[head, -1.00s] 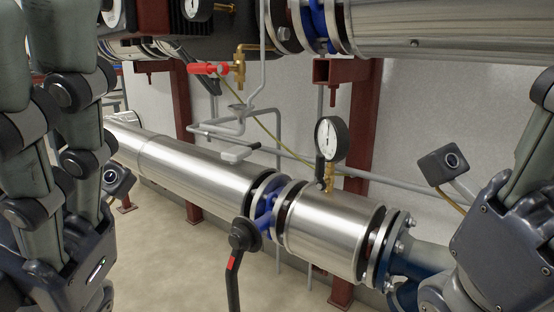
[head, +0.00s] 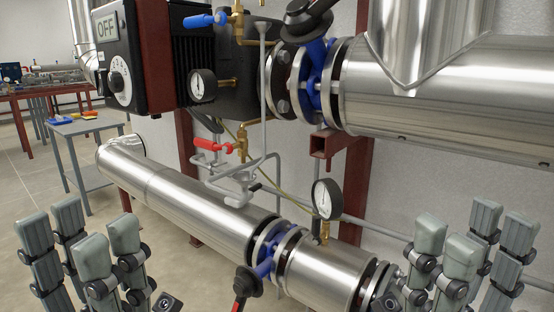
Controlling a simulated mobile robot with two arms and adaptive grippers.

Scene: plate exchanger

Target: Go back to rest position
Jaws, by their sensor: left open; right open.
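My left gripper (head: 98,265) is at the lower left of the head view, its grey fingers pointing up and spread, open and empty. My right gripper (head: 467,262) is at the lower right, also with fingers up, open and empty. Both are apart from each other and nothing is between their fingers. The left gripper appears in front of the floor, left of the lower silver pipe (head: 190,195). The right gripper overlaps the right end of that pipe in the picture. The palms are cut off by the bottom edge.
A black-handled valve (head: 245,282) sits on the lower pipe near a pressure gauge (head: 327,198). Above are the upper silver pipe (head: 460,85), a red-handled valve (head: 212,145), a blue-handled valve (head: 205,20) and a control box (head: 122,60) reading OFF. A grey table (head: 85,125) stands at the left.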

